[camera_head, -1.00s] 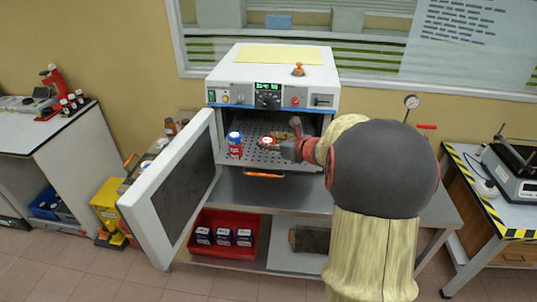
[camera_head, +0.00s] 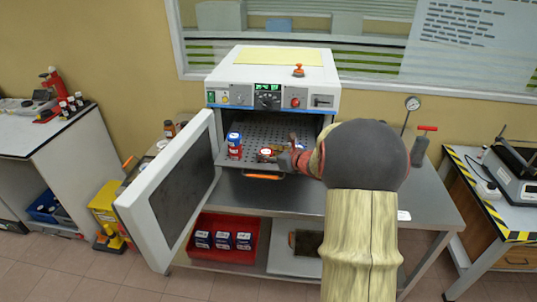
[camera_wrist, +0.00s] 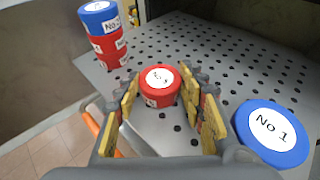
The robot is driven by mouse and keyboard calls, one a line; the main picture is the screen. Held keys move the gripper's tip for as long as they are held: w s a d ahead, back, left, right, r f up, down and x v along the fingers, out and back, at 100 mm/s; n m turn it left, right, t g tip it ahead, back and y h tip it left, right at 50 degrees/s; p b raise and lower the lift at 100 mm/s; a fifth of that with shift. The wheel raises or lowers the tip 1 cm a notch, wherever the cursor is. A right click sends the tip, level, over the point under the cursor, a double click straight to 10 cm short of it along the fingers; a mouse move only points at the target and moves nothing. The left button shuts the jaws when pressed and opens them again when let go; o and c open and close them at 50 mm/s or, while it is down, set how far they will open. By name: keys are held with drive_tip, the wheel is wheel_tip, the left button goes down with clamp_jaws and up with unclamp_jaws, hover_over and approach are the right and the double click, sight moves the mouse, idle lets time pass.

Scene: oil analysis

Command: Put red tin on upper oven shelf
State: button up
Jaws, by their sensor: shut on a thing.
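A short red tin (camera_wrist: 160,86) with a white label on top is between the fingers of my gripper (camera_wrist: 162,100), which is shut on it. In the head view the red tin (camera_head: 266,153) is near the front edge of the perforated oven shelf (camera_head: 258,133), with my gripper (camera_head: 280,158) at its right. I cannot tell whether the tin touches the shelf. A blue tin labelled No 1 (camera_wrist: 272,134) is right of my fingers in the wrist view. A stack with a blue top and red below (camera_wrist: 103,32) stands at the left; it also shows in the head view (camera_head: 235,145).
The oven door (camera_head: 172,185) stands wide open at the left. An orange handle (camera_head: 263,177) sits at the shelf's front. A red bin (camera_head: 222,252) with small boxes is below the table. The rear of the shelf looks clear in the wrist view.

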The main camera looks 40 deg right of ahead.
drive_tip(key=shift+f, duration=0.15)
drive_tip(key=o, duration=0.9)
